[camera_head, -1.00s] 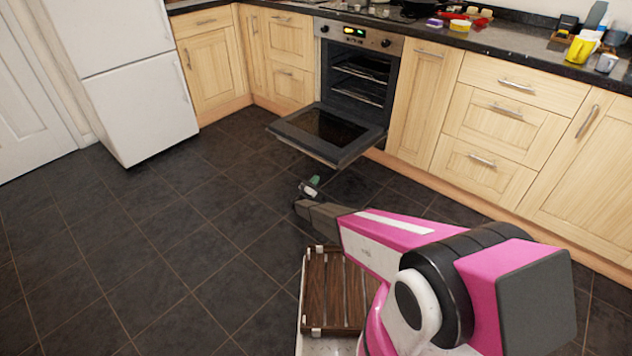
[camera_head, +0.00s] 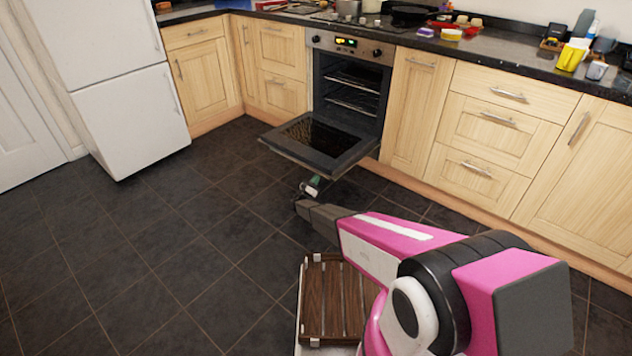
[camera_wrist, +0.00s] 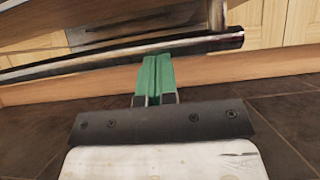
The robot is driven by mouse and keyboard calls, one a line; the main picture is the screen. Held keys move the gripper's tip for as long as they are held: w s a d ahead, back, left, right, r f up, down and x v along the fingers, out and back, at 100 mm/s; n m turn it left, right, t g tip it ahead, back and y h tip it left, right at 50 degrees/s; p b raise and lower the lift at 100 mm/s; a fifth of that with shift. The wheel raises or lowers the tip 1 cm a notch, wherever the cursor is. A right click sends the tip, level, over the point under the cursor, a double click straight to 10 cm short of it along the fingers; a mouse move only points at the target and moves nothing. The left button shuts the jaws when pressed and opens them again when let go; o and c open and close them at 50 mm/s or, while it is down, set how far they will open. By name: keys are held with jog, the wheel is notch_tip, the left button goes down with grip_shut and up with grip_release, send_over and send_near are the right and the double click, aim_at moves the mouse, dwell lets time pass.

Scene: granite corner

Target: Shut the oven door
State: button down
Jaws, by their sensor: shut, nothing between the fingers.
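The oven (camera_head: 350,85) is built in under the counter, and its door (camera_head: 318,140) hangs open, folded down nearly flat. My gripper (camera_head: 313,186) is at the door's front edge, low over the floor, at the near right part of that edge. In the wrist view my green fingers (camera_wrist: 157,65) are shut together and empty. Their tips are just below a dark metal bar (camera_wrist: 120,55), apparently the door handle, with the door above it. I cannot tell whether the fingertips touch the bar.
A slatted brown rack (camera_head: 335,300) is on my base. Wooden cabinets (camera_head: 490,130) flank the oven. A white fridge (camera_head: 130,120) stands at the left. The dark tiled floor (camera_head: 150,235) is clear left of my arm. Kitchen items stand on the counter (camera_head: 520,65).

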aim_at(317, 161)
jog(key=r+g, duration=0.1)
jog(key=r, duration=0.4)
jog(key=r+g+y, duration=0.1)
jog(key=r, duration=0.5)
jog(key=r+g+y, duration=0.1)
jog(key=r, duration=0.4)
jog(key=shift+d+r, duration=0.25)
jog(key=w+d+r+g+y, duration=0.2)
jog(key=w+r, duration=0.1)
jog(key=r, duration=0.5)
jog(key=w+d+r+g+y, duration=0.1)
jog(key=w+d+r+g, duration=0.15)
jog(key=r, duration=0.55)
jog(key=w+d+r+g+y, duration=0.2)
jog(key=w+d+r, duration=0.7)
jog(key=w, duration=0.3)
jog(key=w+d+r+g+y, duration=0.2)
jog(key=w+d+r+g, duration=0.1)
jog(key=w+d+r, duration=0.6)
jog(key=shift+w+r+y, duration=0.35)
jog(key=shift+w+y, duration=0.05)
jog(key=shift+w, duration=1.15)
jog(key=shift+d, duration=0.1)
